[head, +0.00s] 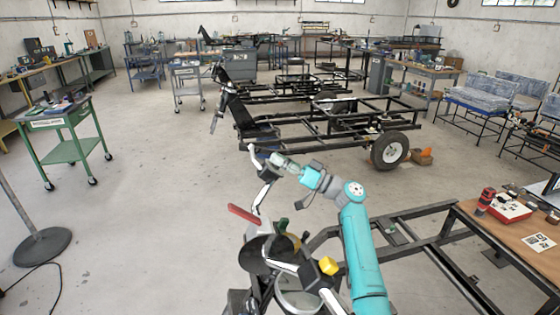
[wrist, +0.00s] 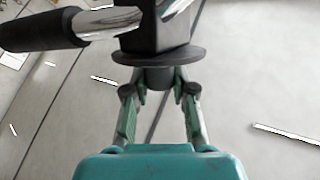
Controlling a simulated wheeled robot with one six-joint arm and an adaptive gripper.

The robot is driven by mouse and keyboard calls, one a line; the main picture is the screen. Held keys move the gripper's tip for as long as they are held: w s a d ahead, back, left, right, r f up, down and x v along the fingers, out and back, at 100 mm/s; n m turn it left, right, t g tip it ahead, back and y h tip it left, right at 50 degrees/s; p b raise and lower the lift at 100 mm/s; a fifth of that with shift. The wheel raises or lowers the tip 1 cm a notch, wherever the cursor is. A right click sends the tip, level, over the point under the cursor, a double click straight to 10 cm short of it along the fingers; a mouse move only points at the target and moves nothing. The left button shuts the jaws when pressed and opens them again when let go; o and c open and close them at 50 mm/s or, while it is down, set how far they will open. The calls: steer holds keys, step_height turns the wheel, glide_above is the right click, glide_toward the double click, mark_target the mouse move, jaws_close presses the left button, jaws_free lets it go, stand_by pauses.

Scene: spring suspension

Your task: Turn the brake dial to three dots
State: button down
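The dial is most likely the round dark grey stub (wrist: 158,78) under a black disc (wrist: 160,56) on a black block (wrist: 155,28), in the wrist view. My gripper (wrist: 159,86) has one finger on each side of the stub. The fingertips are at or very near its sides, and I cannot tell whether they press on it. In the head view my gripper (head: 280,160) is at the handlebar (head: 266,174), where the dial is too small or hidden. No dots show in either view.
A handlebar with a black grip (wrist: 40,30) runs left from the block, close above my left finger. Below in the head view are a red lever-like part (head: 244,214) and a yellow block (head: 328,265). A black frame (head: 330,130) stands behind. Open floor (head: 140,220) lies left.

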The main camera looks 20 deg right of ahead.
steer(key=shift+a+m+t+h, duration=0.1)
steer(key=shift+m+t+h, duration=1)
steer(key=shift+m+h, duration=0.25)
steer(key=shift+m+t+h, duration=0.4)
steer(key=shift+m+h, duration=0.45)
steer(key=c, duration=0.9)
jaws_free()
steer(key=shift+c, duration=0.2)
steer(key=v, duration=1.2)
